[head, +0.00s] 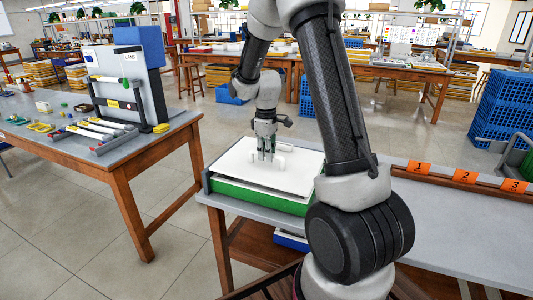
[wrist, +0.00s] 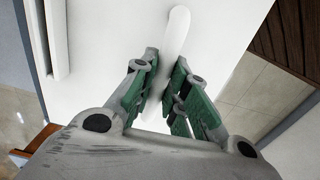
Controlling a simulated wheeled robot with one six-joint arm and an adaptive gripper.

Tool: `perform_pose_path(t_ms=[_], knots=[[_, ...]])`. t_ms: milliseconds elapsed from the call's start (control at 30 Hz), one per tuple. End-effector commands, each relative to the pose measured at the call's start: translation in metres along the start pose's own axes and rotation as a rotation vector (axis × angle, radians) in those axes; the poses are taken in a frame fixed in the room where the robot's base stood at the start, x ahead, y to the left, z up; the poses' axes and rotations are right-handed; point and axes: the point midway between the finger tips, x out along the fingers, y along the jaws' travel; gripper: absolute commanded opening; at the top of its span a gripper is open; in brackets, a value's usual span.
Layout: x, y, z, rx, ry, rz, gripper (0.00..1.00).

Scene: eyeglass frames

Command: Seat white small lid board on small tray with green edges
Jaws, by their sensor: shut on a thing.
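The white lid board (head: 236,158) is flat and lies over the small tray with green edges (head: 258,197) in the head view. I cannot tell whether it touches the tray's rim all round or sits slightly above it. My gripper (head: 266,156) points down at the board's middle. In the wrist view my gripper (wrist: 168,92) has its green-padded fingers closed on the board's raised white handle (wrist: 178,35). The board's white surface (wrist: 110,35) fills much of that view. The board hides the tray's inside.
The tray stands at the left end of a grey table (head: 460,235). Orange number tags (head: 465,177) line the table's back right. A wooden workbench (head: 120,165) with tools stands to the left, across a floor gap. The grey table's right part is clear.

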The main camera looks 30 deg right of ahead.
Motion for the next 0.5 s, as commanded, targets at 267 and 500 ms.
perform_pose_path(t_ms=[267,500], knots=[[0.0009,0.0002,-0.0003,0.000,0.001,0.001,0.00],[0.0067,0.0001,-0.0004,0.000,0.001,0.001,0.00]])
